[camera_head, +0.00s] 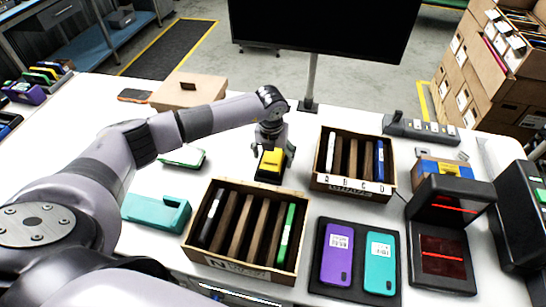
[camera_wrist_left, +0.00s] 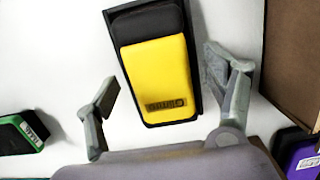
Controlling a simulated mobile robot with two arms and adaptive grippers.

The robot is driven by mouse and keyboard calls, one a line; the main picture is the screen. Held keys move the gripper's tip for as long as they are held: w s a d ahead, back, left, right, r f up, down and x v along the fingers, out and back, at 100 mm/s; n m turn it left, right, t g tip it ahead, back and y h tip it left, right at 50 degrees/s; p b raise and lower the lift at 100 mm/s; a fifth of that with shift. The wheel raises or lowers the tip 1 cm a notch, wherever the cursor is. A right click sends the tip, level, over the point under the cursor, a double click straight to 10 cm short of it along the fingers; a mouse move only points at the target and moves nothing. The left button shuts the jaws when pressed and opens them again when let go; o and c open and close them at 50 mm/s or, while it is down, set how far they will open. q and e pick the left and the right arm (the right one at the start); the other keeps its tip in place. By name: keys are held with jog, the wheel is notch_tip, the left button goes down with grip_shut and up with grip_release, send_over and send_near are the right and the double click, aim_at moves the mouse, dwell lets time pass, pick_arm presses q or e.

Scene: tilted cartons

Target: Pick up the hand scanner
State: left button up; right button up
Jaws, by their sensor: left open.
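The hand scanner appears to be the yellow and black device (camera_head: 271,161) on the white table between the two wooden crates. In the left wrist view its yellow body (camera_wrist_left: 158,75) faces me, with a dark label near its lower end and a black part at the top. It sits on a dark base. My left gripper (camera_head: 273,146) is over it, pointing down. In the left wrist view the fingers (camera_wrist_left: 160,88) are open, one on each side of the yellow body, with white gaps showing. I cannot tell the height left above it. My right gripper is not in view.
A slotted wooden crate (camera_head: 217,262) stands in front and a smaller one (camera_head: 318,183) to the right. A dark tray (camera_head: 356,279) holds purple and teal phones. A red-lit scanner stand (camera_head: 440,250) is at right, a monitor (camera_head: 318,25) behind. A teal block (camera_head: 150,211) lies at left.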

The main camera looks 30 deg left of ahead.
pick_arm(q)
jog(key=c, duration=1.1)
jog(key=shift+r, duration=0.15)
